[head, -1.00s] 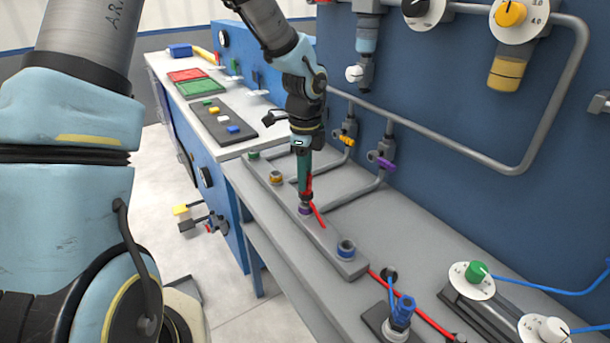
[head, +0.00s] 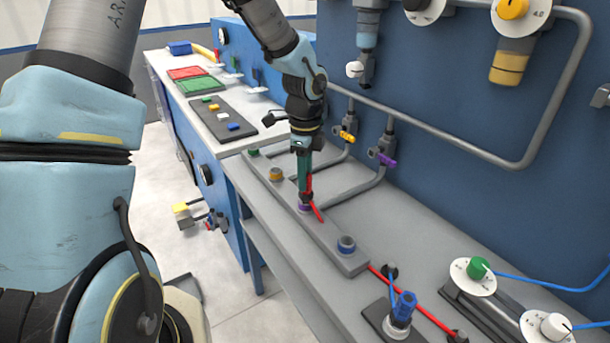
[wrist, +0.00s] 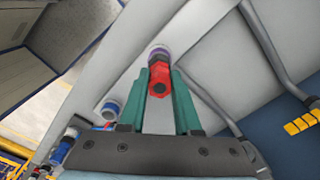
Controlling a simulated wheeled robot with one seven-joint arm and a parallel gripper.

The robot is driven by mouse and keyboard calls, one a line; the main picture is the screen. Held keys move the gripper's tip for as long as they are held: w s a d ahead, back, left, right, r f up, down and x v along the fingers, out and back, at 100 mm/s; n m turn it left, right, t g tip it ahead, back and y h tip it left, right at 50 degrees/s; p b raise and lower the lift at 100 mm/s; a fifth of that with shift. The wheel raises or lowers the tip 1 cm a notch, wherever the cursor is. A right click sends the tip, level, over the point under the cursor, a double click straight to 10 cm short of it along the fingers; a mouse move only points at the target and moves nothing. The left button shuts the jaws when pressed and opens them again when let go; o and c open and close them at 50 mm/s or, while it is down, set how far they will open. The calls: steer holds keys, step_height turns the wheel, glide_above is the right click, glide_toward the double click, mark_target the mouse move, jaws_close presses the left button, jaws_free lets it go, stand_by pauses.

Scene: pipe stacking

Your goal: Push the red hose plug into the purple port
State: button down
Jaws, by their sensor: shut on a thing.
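My gripper (head: 304,190) points down at the grey port strip (head: 325,250) and is shut on the red hose plug. In the wrist view the red plug (wrist: 160,80) sits between the green fingers of my gripper (wrist: 160,88). The purple port (head: 304,208) is right under the fingertips, and its rim (wrist: 158,52) shows just beyond the plug. The plug is at the port; how deep it sits is hidden by the fingers.
On the same strip are a blue port (head: 346,245), an orange port (head: 276,174) and a green port (head: 253,152). A blue plug (head: 403,308) stands at the front right. Pipes with a purple valve (head: 386,159) and a yellow valve (head: 347,136) rise behind my gripper.

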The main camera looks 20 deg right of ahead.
steer(key=shift+f, duration=0.3)
steer(key=c, duration=0.5)
jaws_free()
step_height(320, 180, up, 11)
steer(key=shift+f+b, duration=0.1)
steer(key=shift+b, duration=0.7)
steer(key=s+a+f+n, duration=0.1)
steer(key=a+n, duration=0.7)
steer(key=a, duration=0.2)
steer(key=s+a+f+n+t, duration=0.1)
steer(key=a+n, duration=0.7)
steer(key=a, duration=0.2)
steer(key=s+a+f+n, duration=0.2)
steer(key=a+n, duration=0.7)
steer(key=a, duration=0.1)
steer(key=shift+s+t, duration=0.1)
steer(key=shift+t, duration=0.2)
